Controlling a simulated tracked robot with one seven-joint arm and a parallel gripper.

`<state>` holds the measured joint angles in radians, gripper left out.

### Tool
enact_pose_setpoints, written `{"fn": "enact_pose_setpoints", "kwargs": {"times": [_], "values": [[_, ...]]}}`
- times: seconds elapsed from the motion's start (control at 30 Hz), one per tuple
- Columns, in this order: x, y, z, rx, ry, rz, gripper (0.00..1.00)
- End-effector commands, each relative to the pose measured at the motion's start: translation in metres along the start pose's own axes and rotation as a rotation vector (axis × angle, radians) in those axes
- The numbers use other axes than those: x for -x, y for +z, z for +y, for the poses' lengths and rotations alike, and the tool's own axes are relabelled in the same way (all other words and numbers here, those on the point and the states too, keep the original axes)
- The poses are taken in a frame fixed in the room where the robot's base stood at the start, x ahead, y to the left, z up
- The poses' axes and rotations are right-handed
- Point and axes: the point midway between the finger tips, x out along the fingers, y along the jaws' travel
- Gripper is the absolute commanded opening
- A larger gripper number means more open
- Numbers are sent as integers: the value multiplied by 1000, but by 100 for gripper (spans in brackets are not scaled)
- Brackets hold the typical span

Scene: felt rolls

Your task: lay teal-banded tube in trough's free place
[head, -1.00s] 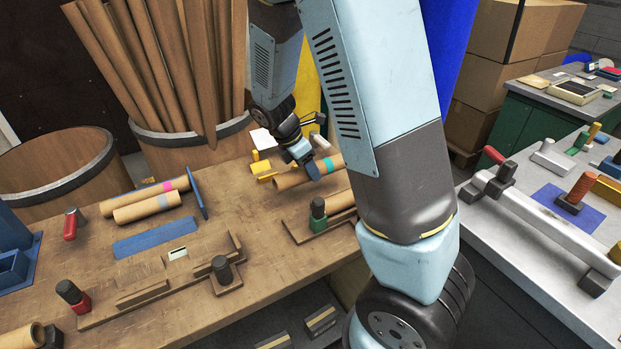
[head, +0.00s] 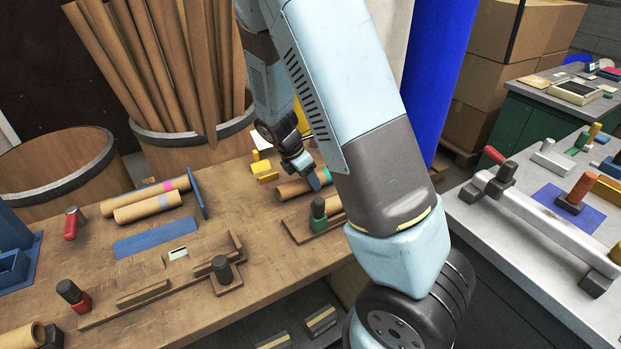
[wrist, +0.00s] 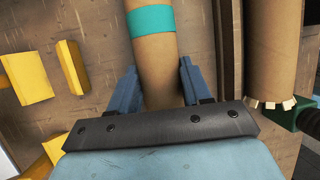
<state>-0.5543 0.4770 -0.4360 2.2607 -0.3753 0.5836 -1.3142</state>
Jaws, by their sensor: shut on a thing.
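The teal-banded tube (head: 289,190) is a brown cardboard tube near the far right of the workbench. My gripper (wrist: 157,68) is shut across it, with one blue finger on each side; the tube also shows in the wrist view (wrist: 160,58). Its teal band (wrist: 151,19) is beyond the fingers. Whether the tube touches the bench I cannot tell. At the left, two tubes lie side by side: a pink-banded one (head: 128,200) and a plain one (head: 147,208), beside a blue upright plate (head: 199,194). A bare blue strip (head: 155,238) lies in front of them. I cannot clearly make out the trough's walls.
A brown tube (wrist: 270,45) lies close to the right in the wrist view, by a green clamp (head: 318,215). Yellow blocks (wrist: 28,76) lie to the left. A wooden fixture with a dark knob (head: 223,272) stands at the bench front. Barrels (head: 50,170) stand behind.

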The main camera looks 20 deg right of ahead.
Motion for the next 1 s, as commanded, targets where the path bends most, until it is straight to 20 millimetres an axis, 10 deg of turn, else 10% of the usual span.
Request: {"fn": "enact_pose_setpoints", "kwargs": {"times": [0.13, 0.17, 0.4, 1.0], "values": [[-3, -1, 0, 0, -1, 0, 0], [-3, -1, 0, 0, 0, 0, 50], [-2, -1, 0, 0, 0, 0, 73], [22, -1, 1, -2, 3, 2, 74]]}}
